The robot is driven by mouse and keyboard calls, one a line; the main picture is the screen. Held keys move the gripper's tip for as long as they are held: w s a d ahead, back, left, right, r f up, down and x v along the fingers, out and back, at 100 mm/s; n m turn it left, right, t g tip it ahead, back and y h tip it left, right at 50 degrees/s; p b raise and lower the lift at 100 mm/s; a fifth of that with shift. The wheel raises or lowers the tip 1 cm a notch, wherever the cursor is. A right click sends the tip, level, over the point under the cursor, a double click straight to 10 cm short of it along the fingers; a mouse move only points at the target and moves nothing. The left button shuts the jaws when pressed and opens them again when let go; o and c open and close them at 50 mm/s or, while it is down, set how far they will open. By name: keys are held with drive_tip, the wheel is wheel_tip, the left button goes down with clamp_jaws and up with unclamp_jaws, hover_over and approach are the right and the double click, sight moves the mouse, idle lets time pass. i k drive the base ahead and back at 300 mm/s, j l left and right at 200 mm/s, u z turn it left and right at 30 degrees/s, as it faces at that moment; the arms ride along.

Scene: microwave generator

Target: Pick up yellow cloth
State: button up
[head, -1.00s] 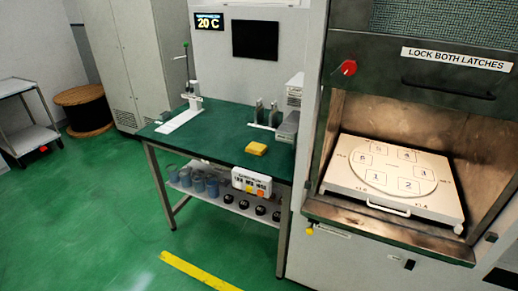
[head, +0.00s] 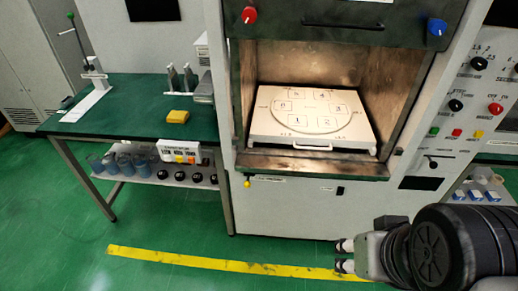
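The yellow cloth (head: 178,116) is a small folded pad. It lies flat on the green top of the workbench (head: 60,121), near its front edge and left of the microwave cabinet. My gripper (head: 341,256) shows at the lower right, in front of the cabinet and far to the right of the cloth. Its light fingertips point left and look apart, with a gap between them and nothing seen in it. The cloth is in full view.
A lever press (head: 95,75) and metal holders (head: 180,80) stand on the bench. The lower shelf holds blue jars (head: 120,160). The open cabinet contains a numbered turntable tray (head: 310,125). A control panel (head: 468,100) is at right. Green floor with a yellow stripe (head: 220,265) is clear.

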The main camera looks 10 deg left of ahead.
sight(174, 117)
drive_tip(key=i+j+u, duration=0.4)
drive_tip(key=i+j, duration=0.8)
drive_tip(key=i+j+u, duration=0.1)
drive_tip(key=i+j, duration=0.2)
drive_tip(key=i, duration=0.2)
drive_tip(key=i+j+u, duration=0.1)
drive_tip(key=i+j, duration=0.15)
drive_tip(key=i, duration=0.25)
